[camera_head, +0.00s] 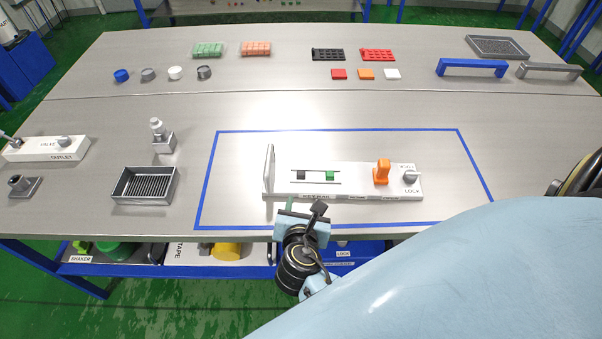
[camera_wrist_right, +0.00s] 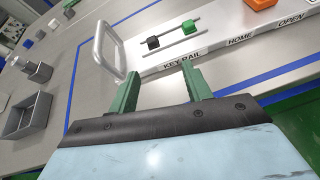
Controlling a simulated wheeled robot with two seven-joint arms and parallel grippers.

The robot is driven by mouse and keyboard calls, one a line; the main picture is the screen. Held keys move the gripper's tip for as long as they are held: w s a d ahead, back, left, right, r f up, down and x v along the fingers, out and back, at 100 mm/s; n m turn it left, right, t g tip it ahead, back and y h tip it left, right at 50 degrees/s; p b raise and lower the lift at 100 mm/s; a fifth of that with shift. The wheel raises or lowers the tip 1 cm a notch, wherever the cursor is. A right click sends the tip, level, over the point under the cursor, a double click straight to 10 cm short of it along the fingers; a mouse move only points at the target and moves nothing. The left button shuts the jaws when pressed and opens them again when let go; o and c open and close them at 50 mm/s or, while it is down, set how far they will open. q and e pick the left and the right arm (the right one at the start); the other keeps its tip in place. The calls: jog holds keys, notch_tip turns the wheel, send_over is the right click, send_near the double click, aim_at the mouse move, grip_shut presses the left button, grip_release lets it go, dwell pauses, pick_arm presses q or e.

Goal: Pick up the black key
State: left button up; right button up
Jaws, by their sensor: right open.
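The black key (camera_head: 301,175) is a small dark block on the thin rails of the white key rail panel (camera_head: 345,191), left of a green key (camera_head: 330,175). In the right wrist view the black key (camera_wrist_right: 153,42) lies beyond my fingertips, with the green key (camera_wrist_right: 189,27) to its right. My right gripper (camera_head: 303,210) is at the table's front edge, on the near side of the panel. In the wrist view its green fingers (camera_wrist_right: 162,80) are apart with nothing between them. My left gripper is not in view.
A grey upright handle (camera_head: 269,168) stands at the panel's left end, close to the fingers. An orange block (camera_head: 382,172) and a grey knob (camera_head: 411,176) sit on its right. A grey tray (camera_head: 145,186) stands left of the blue outline.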

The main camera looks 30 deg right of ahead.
jog(key=shift+w+a+n, duration=0.35)
jog(key=shift+n, duration=0.35)
jog(key=shift+w+n+t, duration=0.25)
jog(key=shift+n+t, duration=0.05)
send_near(301, 172)
jog(key=x, duration=0.1)
jog(key=b+x, duration=0.1)
jog(key=shift+w+f, duration=0.3)
jog(key=shift+f, duration=0.05)
jog(key=shift+b+x, duration=0.35)
jog(key=shift+x, duration=2.35)
jog(key=shift+d+r, duration=0.2)
jog(key=shift+c, duration=0.4)
jog(key=c, duration=1)
